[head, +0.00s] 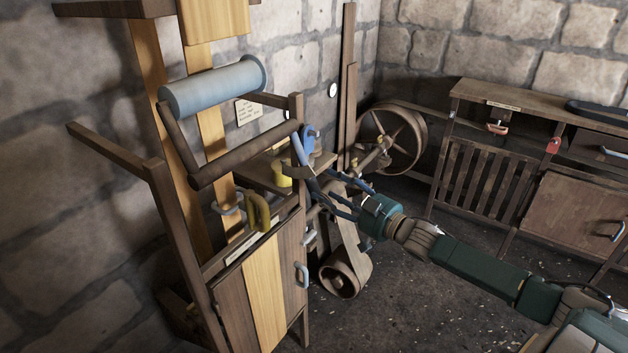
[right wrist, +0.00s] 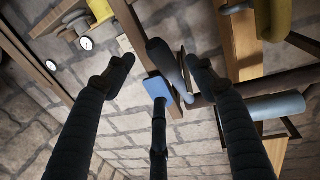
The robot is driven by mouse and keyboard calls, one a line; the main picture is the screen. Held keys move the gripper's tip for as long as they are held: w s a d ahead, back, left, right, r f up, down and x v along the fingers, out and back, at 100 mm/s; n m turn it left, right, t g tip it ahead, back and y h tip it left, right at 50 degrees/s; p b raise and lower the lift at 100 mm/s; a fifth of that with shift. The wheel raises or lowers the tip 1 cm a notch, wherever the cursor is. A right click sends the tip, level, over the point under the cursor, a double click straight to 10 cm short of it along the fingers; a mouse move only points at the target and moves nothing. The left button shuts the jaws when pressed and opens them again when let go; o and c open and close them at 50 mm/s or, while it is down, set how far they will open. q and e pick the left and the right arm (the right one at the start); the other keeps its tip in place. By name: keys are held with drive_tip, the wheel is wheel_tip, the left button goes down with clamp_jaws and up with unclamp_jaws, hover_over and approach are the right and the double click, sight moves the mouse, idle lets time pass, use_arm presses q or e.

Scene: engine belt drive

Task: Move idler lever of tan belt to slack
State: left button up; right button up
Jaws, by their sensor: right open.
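My right gripper (head: 325,190) reaches in from the right, with dark open fingers close to the front post of the wooden machine frame. In the right wrist view its fingers (right wrist: 160,75) are spread apart. A lever with a blue part (head: 299,150) stands just beyond the fingertips. A blue piece (right wrist: 157,90) and a dark rounded bar (right wrist: 168,62) show between the fingers; I cannot tell whether they touch them. A tan-brown belt (head: 350,238) runs down to a low pulley (head: 342,275). I cannot tell which lever is its idler. My left gripper is out of view.
A blue-grey roller (head: 212,86) and a yellow handle (head: 258,212) are on the frame at left. A spoked wheel (head: 395,138) stands by the wall. A wooden bench (head: 540,105) stands at right. Open floor (head: 425,275) lies below my right arm.

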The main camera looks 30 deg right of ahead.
sight(313, 182)
drive_tip(key=x, duration=0.2)
drive_tip(key=p+x, duration=0.1)
drive_tip(key=x, duration=0.1)
drive_tip(key=shift+w+a+r, duration=0.2)
drive_tip(key=shift+w+r, duration=0.05)
drive_tip(key=shift+w, duration=0.15)
drive_tip(key=shift+w+a+f, duration=0.15)
drive_tip(key=shift+w+f, duration=0.05)
drive_tip(key=shift+w, duration=0.6)
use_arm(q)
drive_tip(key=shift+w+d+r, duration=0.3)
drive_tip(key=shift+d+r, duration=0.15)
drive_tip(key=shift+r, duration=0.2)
use_arm(e)
clamp_jaws()
drive_tip(key=shift+f, duration=0.1)
use_arm(q)
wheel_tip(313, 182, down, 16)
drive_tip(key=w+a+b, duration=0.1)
drive_tip(key=b, duration=1.5)
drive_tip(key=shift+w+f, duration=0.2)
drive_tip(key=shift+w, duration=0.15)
use_arm(e)
drive_tip(key=w+a+f+m+t, duration=0.1)
drive_tip(key=w+a+t, duration=0.1)
drive_tip(key=w+t, duration=0.3)
drive_tip(key=shift+w+a+y, duration=0.2)
drive_tip(key=shift+w+y, duration=0.1)
drive_tip(key=shift+w, duration=0.15)
